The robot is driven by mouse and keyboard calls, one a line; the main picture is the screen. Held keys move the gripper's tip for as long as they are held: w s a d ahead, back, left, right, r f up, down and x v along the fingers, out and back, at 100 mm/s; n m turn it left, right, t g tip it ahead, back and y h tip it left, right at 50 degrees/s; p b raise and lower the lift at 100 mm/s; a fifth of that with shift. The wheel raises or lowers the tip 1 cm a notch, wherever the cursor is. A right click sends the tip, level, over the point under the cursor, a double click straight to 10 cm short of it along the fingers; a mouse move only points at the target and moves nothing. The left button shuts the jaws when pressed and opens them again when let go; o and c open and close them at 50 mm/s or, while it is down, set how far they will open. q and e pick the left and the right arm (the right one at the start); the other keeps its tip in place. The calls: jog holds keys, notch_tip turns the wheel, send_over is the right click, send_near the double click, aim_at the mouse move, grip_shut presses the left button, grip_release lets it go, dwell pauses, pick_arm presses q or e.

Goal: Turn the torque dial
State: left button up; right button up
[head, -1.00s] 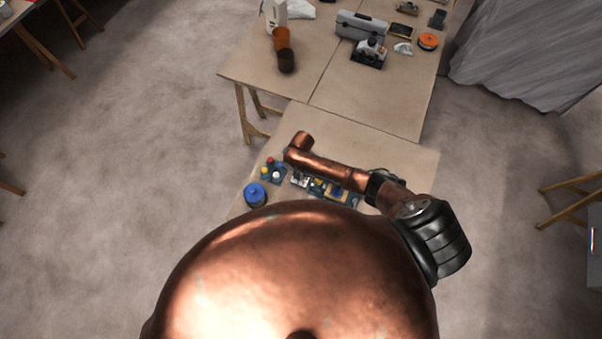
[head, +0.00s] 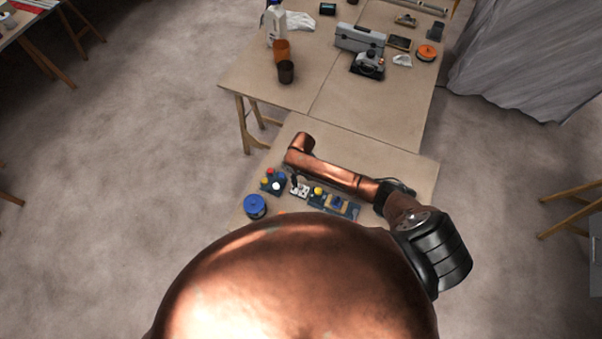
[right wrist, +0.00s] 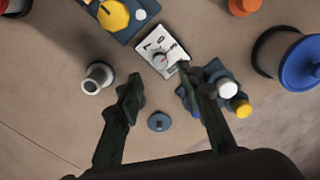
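In the right wrist view, a white plate (right wrist: 162,54) with dark markings carries a small round dial (right wrist: 160,58) with a reddish mark. It lies just beyond my right gripper (right wrist: 160,82), whose two dark fingers are apart with nothing between them. The plate also shows small in the head view (head: 299,190), beside my copper arm. A yellow many-sided knob (right wrist: 113,14) on a blue base is at the upper left of the wrist view. I cannot tell for sure which is the torque dial. My left gripper is not in view.
Around the plate are a blue base with white and yellow buttons (right wrist: 228,88), a blue-topped round container (right wrist: 300,62), a grey cylinder (right wrist: 97,78) and a small dark disc (right wrist: 159,122). The far table holds a grey toolbox (head: 359,38) and cups. The near table's back part is bare.

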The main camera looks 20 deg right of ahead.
aim_at(301, 185)
jog(key=shift+r, duration=2.8)
